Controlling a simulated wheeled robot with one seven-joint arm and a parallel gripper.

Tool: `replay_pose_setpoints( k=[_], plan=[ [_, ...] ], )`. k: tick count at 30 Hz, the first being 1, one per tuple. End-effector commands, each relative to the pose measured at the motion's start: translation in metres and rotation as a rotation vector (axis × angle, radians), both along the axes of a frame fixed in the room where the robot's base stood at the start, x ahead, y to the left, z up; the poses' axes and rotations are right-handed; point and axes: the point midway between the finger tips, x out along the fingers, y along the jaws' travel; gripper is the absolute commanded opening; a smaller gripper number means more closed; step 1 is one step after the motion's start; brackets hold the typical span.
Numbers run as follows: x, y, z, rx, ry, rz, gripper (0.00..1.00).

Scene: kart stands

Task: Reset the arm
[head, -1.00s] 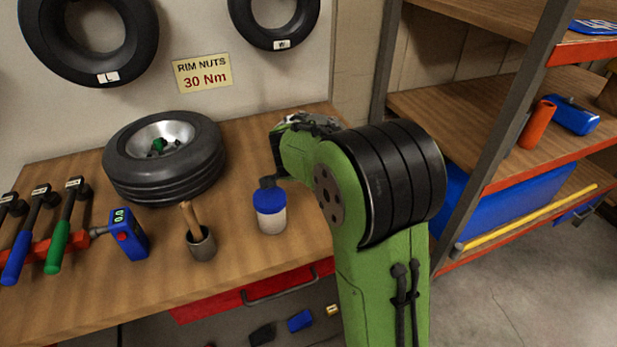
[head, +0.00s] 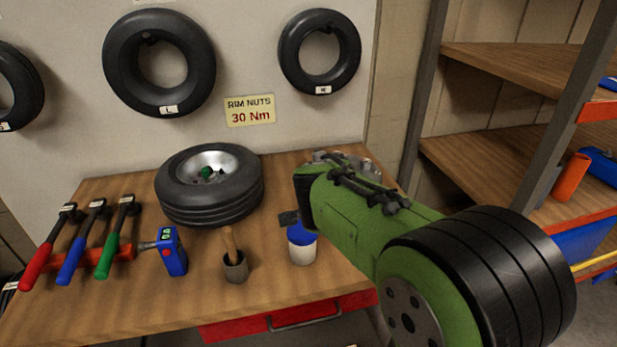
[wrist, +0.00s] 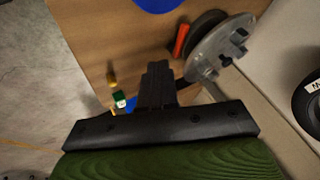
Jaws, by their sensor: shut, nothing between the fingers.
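My gripper (wrist: 158,85) is shut and empty, its dark fingers together over the wooden bench in the wrist view. In the head view my green arm reaches across the bench's right part and hides most of the gripper. A dark tip shows just behind a jar with a blue lid (head: 302,244). Part of a round blue thing (wrist: 155,4), probably that lid, shows at the top edge of the wrist view, beyond the fingertips. I cannot tell whether they touch.
A wheel (head: 209,187), a cup with a wooden handle (head: 236,268), a blue device (head: 172,252) and several coloured-handle tools (head: 111,250) stand on the bench (head: 130,318). Shelves (head: 480,165) stand at the right.

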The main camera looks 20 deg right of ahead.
Motion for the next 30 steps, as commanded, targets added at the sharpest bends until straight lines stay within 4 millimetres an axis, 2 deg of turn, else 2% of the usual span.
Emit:
replay_pose_setpoints(
  k=[2, 5, 8, 9, 12, 15, 18, 21, 30],
  plan=[
    [-0.001, 0.0, 0.0, 0.0, 0.001, 0.002, 0.0],
    [-0.016, 0.005, 0.019, -0.017, 0.024, 0.078, 0.0],
    [-0.062, 0.021, 0.061, -0.073, 0.094, 0.309, 0.0],
    [-0.087, 0.029, 0.078, -0.104, 0.129, 0.433, 0.0],
    [-0.15, 0.051, 0.105, -0.194, 0.206, 0.761, 0.0],
    [-0.199, 0.068, 0.115, -0.282, 0.251, 1.041, 0.0],
    [-0.228, 0.079, 0.114, -0.345, 0.272, 1.221, 0.0],
    [-0.238, 0.084, 0.11, -0.371, 0.281, 1.294, 0.0],
    [-0.238, 0.083, 0.107, -0.374, 0.282, 1.297, 0.0]
  ],
)
